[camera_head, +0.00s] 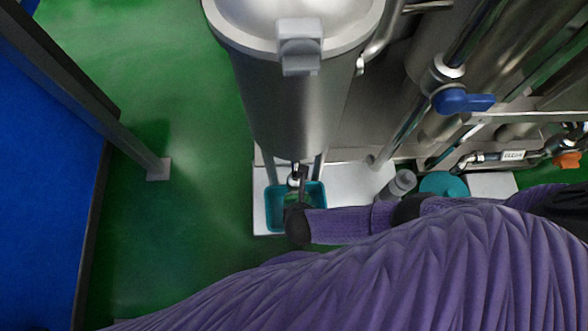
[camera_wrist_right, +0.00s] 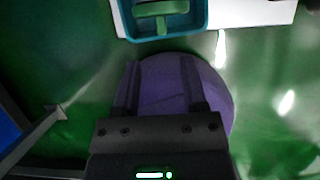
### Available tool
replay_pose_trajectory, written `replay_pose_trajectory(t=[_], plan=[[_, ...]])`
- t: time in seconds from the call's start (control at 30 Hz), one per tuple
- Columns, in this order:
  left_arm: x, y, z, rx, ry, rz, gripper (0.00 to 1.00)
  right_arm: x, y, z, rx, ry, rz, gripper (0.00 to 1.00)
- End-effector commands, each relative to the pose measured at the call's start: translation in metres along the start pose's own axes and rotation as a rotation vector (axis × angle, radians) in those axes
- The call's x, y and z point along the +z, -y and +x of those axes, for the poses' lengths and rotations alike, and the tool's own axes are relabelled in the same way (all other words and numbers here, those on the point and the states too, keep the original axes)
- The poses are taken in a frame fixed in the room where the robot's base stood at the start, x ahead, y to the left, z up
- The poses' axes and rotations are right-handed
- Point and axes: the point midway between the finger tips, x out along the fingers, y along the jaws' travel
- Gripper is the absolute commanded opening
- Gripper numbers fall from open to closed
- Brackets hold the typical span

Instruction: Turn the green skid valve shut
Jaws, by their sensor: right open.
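A green T-shaped piece (camera_wrist_right: 162,8), which looks like the green valve handle, shows at the top edge of the right wrist view, over or inside a teal tray (camera_wrist_right: 125,20). In the head view, the teal tray (camera_head: 273,218) sits under the outlet of a steel tank, and the green handle is mostly hidden there. My right gripper (camera_wrist_right: 160,70) has its two dark fingers apart with nothing between them. In the head view, the dark end of my right arm (camera_head: 298,224) is at the tray's right front edge. My left gripper is not in view.
The steel tank (camera_head: 292,100) stands above the tray. A blue valve handle (camera_head: 463,101) and an orange one (camera_head: 567,160) are on pipes at the right. A grey bottle (camera_head: 401,183) and a teal round thing (camera_head: 443,186) stand nearby. Green floor (camera_head: 185,240) is clear at the left.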

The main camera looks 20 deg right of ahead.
Motion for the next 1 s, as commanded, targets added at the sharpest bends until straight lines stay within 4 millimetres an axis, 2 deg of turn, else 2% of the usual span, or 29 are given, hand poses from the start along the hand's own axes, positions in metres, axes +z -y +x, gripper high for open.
replay_pose_trajectory(t=[0.03, 0.1, 0.3, 0.43, 0.67, 0.77, 0.93, 1.0], plan=[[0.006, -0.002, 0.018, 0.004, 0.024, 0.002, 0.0, -0.007, 0.001, 0.021, -0.004, -0.008, 0.001, 0.54], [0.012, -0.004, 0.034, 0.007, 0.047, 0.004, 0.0, -0.009, 0.001, 0.041, -0.004, -0.011, 0.002, 0.54], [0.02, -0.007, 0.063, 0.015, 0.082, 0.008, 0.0, -0.007, 0.002, 0.08, -0.004, -0.01, 0.006, 0.54], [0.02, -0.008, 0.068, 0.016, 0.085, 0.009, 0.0, -0.004, 0.001, 0.087, -0.002, -0.006, 0.007, 0.54], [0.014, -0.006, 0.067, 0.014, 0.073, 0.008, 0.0, -0.001, 0.001, 0.085, -0.001, -0.003, 0.008, 0.54], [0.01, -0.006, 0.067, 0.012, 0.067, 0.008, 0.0, -0.002, 0.001, 0.085, -0.001, -0.003, 0.009, 0.37], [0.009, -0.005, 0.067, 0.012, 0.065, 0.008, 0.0, -0.002, 0.001, 0.086, -0.001, -0.004, 0.009, 0.01], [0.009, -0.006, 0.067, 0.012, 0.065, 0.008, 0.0, -0.002, 0.001, 0.086, -0.001, -0.004, 0.009, 0.0]])
